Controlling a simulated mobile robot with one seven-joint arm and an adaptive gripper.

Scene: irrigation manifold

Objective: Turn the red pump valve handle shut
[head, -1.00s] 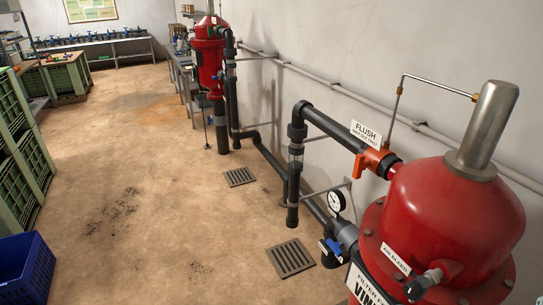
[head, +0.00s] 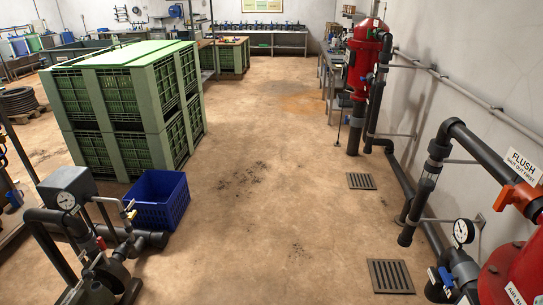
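At the lower left of the head view stands a pump assembly with dark pipes, a grey box (head: 68,188) and pressure gauges. A small red part (head: 101,243) shows among its pipes; it may be the red pump valve handle, but it is too small to tell its shape or position. My gripper is not in view.
A blue crate (head: 160,203) stands on the floor just behind the pump. Stacked green bins (head: 125,100) rise beyond it. A red filter tank (head: 512,275) and pipes line the right side, with floor drains (head: 391,276) beside them. The middle floor is clear.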

